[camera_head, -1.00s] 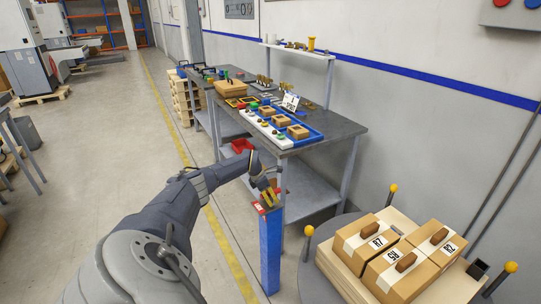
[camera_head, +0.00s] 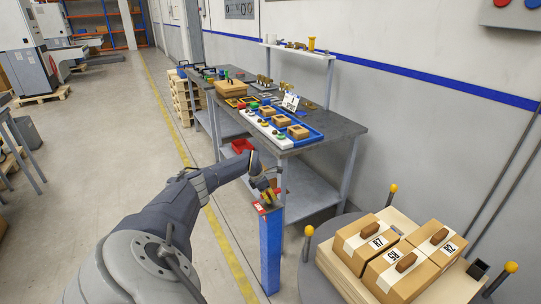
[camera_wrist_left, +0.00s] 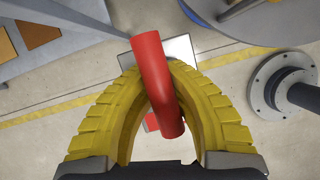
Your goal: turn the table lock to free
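The table lock is a blue post (camera_head: 270,250) with a red and white plate (camera_head: 265,207) on top, beside the round turntable. Its red handle (camera_wrist_left: 158,85) shows large in the left wrist view as a slanted bar. My left gripper (camera_head: 269,193) is at the top of the post. In the wrist view its yellow fingers (camera_wrist_left: 158,72) curve in on both sides of the handle and appear closed on it. The fingers hide most of the handle in the head view. My right gripper is not in view.
A round grey turntable (camera_head: 318,219) at the lower right carries a wooden board with several cardboard boxes (camera_head: 373,238) and yellow-knobbed posts (camera_head: 393,188). A workbench (camera_head: 345,128) with trays and parts stands behind the post. The floor left of the post is open.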

